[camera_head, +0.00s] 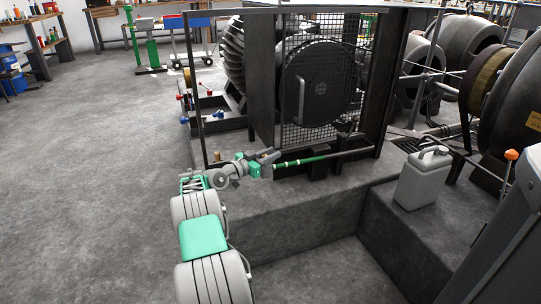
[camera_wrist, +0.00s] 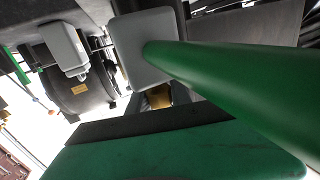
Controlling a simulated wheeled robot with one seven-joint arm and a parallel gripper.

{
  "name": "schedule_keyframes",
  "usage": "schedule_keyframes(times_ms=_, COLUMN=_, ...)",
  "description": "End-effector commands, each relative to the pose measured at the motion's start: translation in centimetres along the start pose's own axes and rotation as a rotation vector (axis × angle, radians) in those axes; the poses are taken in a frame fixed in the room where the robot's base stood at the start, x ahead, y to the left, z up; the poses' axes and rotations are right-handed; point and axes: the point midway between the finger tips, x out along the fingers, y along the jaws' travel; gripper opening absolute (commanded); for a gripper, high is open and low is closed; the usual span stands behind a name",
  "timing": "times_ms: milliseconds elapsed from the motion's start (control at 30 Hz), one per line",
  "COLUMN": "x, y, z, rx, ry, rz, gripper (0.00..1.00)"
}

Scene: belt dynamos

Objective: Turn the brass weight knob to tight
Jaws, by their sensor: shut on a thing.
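The green bar (camera_head: 300,161) runs nearly level in front of the mesh guard in the head view. In the wrist view the bar (camera_wrist: 235,85) crosses close to the camera and meets a grey block (camera_wrist: 128,58). The brass weight knob (camera_wrist: 158,97) shows just below that block, partly hidden by dark finger parts. My gripper (camera_head: 263,164) is at the left end of the bar, shut on the knob. In the wrist view its green, dark-edged part fills the bottom. The knob cannot be made out in the head view, nor can its tightness.
A mesh guard (camera_head: 318,60) with a dark round machine stands behind the bar. A grey can (camera_head: 423,178) stands on the plinth at right. A recess opens in front of the plinth. The floor (camera_head: 90,150) at left is clear.

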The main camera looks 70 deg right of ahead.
Motion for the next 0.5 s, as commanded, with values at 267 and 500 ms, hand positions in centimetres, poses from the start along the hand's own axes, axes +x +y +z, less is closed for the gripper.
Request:
schedule_keyframes(times_ms=267, x=0.02, y=0.02, z=0.23, rx=-0.003, ry=-0.003, rz=-0.001, gripper=0.35)
schedule_keyframes(times_ms=500, x=-0.02, y=-0.02, z=0.11, rx=-0.001, ry=-0.001, rz=-0.002, gripper=0.47)
